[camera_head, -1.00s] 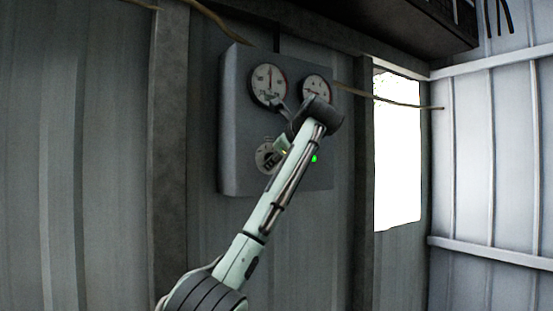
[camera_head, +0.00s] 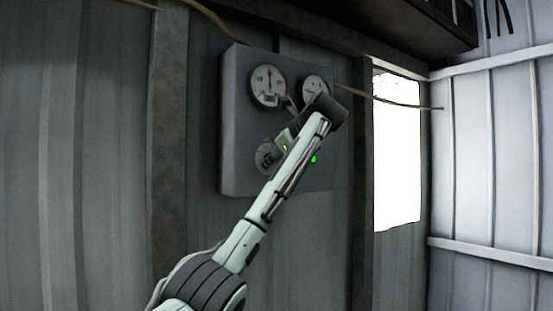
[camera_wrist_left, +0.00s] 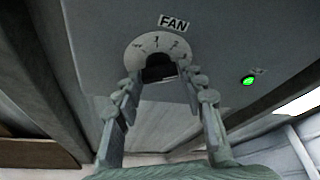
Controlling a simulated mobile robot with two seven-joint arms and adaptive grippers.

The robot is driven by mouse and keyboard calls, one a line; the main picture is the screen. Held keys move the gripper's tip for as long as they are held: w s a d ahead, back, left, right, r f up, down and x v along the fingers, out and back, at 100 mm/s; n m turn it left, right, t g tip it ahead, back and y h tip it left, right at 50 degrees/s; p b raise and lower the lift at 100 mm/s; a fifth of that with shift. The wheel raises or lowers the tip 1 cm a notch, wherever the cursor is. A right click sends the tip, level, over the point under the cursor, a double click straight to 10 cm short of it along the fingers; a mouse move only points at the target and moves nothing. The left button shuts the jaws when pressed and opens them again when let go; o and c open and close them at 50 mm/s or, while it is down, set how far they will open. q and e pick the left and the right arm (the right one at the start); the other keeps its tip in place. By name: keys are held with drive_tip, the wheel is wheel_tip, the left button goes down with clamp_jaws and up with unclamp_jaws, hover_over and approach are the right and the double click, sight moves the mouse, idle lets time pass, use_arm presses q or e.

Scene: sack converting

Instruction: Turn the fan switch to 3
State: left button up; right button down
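The fan switch has a round pale dial plate (camera_wrist_left: 150,42) with a dark knob (camera_wrist_left: 160,72) at its lower middle, below a FAN label (camera_wrist_left: 174,23). In the head view the dial (camera_head: 264,157) is low on the grey control box, partly hidden by my left gripper (camera_head: 272,156). In the left wrist view my left gripper (camera_wrist_left: 163,78) is open, its two fingers spread either side of the knob. I cannot tell whether either finger touches it. The number that the knob points to is unclear. My right gripper is not in view.
The grey box (camera_head: 236,120) hangs on a corrugated wall and carries two gauges (camera_head: 269,86) above the dial. A lit green lamp (camera_wrist_left: 248,80) is right of the dial. A bright window opening (camera_head: 397,150) and a cable (camera_head: 390,100) are farther right.

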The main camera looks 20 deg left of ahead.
use_arm(q)
drive_tip(key=shift+o, duration=1.4)
drive_tip(key=shift+r, duration=0.1)
drive_tip(key=v, duration=1.2)
